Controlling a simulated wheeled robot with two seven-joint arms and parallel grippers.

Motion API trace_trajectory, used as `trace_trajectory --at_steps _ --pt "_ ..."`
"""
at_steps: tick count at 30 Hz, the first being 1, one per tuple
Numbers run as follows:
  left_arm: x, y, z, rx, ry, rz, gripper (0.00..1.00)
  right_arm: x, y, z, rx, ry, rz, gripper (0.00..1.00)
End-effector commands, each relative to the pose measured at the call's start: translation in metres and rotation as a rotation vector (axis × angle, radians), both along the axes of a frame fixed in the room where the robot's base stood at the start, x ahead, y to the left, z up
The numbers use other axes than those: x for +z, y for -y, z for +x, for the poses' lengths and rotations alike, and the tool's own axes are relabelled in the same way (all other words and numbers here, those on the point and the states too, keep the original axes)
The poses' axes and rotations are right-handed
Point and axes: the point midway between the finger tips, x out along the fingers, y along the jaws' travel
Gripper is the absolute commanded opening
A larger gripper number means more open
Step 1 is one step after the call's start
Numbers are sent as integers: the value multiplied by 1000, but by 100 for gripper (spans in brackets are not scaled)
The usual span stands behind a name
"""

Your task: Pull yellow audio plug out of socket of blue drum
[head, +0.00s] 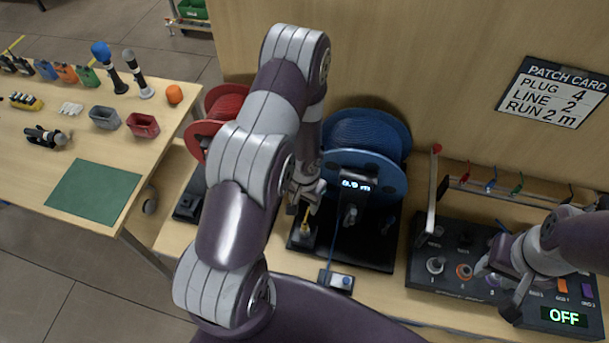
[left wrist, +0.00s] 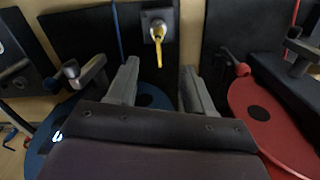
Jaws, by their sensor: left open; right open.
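The blue drum (head: 368,140) stands on a black base in the middle of the bench, with a lit display reading in metres on its front. The yellow audio plug (head: 305,228) sits at a socket block on the left of that base. In the left wrist view the yellow plug (left wrist: 158,50) hangs from the round socket (left wrist: 158,22). My left gripper (head: 310,196) is open just above the plug, its two fingers apart on either side of it and not visibly touching it. My right gripper (head: 498,282) is open over the control panel at the right.
A red drum (head: 228,103) is partly hidden behind my left arm. The black panel (head: 430,284) shows knobs and an OFF display. A patch card (head: 553,92) hangs on the back wall. A side table (head: 30,170) at left holds microphones and small boxes.

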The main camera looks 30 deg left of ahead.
Motion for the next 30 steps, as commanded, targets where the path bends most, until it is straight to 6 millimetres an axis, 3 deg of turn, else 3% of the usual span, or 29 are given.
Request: trace_trajectory --at_steps 2,9,15,21,30 --pt "-10 0 -2 0 -4 -7 51 -1 0 -1 0 -2 0 43" --pt "-69 1 -2 -1 -4 -7 51 -37 0 -1 0 -3 0 43" --pt "-108 1 -2 -1 -5 -7 51 -39 0 -1 0 -1 0 43" --pt "-128 1 -2 -1 -4 -6 51 -36 0 0 0 -1 0 43" --pt "-131 1 -2 -1 -4 -6 48 -36 0 0 0 -1 0 43"
